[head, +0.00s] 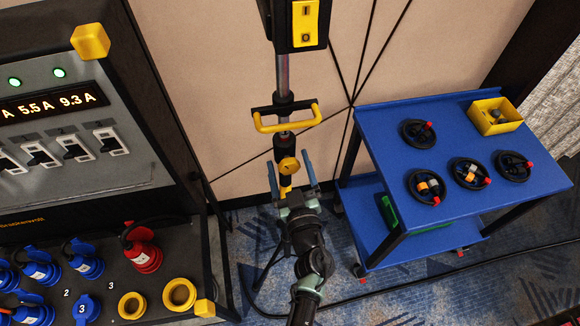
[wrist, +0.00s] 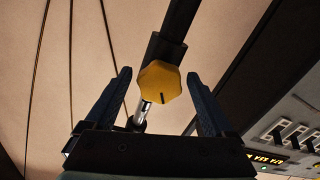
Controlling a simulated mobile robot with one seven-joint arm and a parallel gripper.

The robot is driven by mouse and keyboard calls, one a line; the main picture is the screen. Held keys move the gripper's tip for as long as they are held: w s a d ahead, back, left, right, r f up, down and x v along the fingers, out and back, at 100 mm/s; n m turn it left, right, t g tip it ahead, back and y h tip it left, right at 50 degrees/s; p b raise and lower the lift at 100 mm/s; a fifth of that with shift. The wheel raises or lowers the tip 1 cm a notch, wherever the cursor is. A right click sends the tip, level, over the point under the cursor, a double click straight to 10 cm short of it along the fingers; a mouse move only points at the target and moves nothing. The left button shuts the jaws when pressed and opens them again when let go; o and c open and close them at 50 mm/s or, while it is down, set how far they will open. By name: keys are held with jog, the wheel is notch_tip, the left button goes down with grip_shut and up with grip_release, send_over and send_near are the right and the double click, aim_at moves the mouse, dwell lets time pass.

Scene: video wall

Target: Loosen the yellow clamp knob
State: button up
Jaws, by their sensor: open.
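The yellow clamp knob (head: 289,165) is on the upright pole (head: 283,76), below a yellow-barred handle (head: 287,118). In the wrist view the yellow knob (wrist: 159,82) faces me, with a dark line on its lower face. My gripper (head: 290,172) is open around the knob's area in the head view. In the wrist view its two blue fingers (wrist: 158,80) stand left and right of the knob, with gaps on both sides. I see no contact, and the depth between fingertips and knob is hard to tell.
A switch box (head: 305,24) tops the pole. A blue cart (head: 395,120) with several dark coils and a yellow bin (head: 495,116) stands right. A power panel (head: 60,140) with switches and sockets stands left. A dark cable (head: 400,285) crosses the carpet.

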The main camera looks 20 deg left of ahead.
jog(key=v, duration=1.3)
